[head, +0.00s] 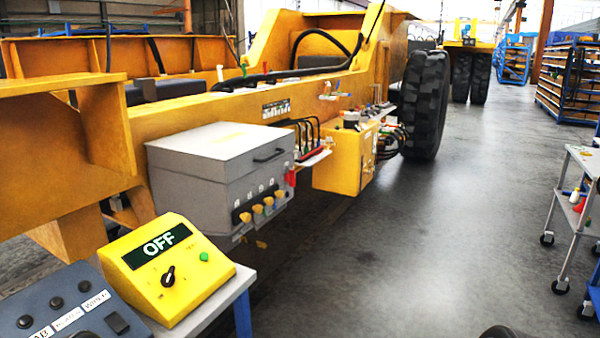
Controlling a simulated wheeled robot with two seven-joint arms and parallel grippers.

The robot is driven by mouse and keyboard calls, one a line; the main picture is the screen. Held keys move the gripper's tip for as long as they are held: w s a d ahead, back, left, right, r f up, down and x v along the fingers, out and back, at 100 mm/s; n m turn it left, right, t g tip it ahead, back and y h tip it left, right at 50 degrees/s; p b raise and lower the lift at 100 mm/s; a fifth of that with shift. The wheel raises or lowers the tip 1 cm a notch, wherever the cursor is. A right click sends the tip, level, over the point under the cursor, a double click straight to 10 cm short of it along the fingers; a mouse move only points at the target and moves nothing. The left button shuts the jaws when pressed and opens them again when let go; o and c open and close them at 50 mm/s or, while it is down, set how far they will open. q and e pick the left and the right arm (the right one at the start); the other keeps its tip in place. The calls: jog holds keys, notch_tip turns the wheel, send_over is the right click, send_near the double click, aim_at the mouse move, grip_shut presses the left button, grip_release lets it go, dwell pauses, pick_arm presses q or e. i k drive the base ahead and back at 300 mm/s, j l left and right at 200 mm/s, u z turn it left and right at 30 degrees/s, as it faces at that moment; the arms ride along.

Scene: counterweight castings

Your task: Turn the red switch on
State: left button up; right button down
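A small red part (290,177), which may be the red switch, is on the right side of a grey box fixed to the yellow vehicle frame. It is too small to tell its position. A yellow control box (205,284) stands at the lower left on a table. Its display (157,246) reads "OFF". A black rotary knob (168,276) and a green button or lamp (204,256) are on its sloped face. No red switch shows on this box. Neither of my grippers is in view.
The grey box (205,160) has several yellow-and-black knobs on its front. A dark panel (62,306) with buttons is beside the yellow control box. A grey cart (588,160) stands at right. The floor (430,230) between is clear. A dark rounded shape shows at the bottom edge.

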aim_at(290, 178)
jog(key=i+l+u, duration=0.1)
jog(key=i+l, duration=0.25)
jog(key=i+l+u, duration=0.1)
jog(key=i+l, duration=0.25)
jog(key=l, duration=0.25)
jog(key=i+l+u, duration=0.1)
jog(key=i+l, duration=0.25)
jog(key=l, duration=0.2)
jog(key=i+l+u, duration=0.1)
jog(key=i+l, duration=0.2)
jog(key=l, duration=0.25)
jog(key=i+l, duration=0.3)
jog(key=l, duration=0.3)
jog(key=i+l+u, duration=0.15)
jog(key=i+l, duration=0.15)
jog(key=l, duration=0.25)
jog(key=i+l+u, duration=0.1)
jog(key=i+l, duration=0.15)
jog(key=l, duration=0.35)
jog(key=i+l+u, duration=0.1)
jog(key=l, duration=0.55)
jog(key=i, duration=0.1)
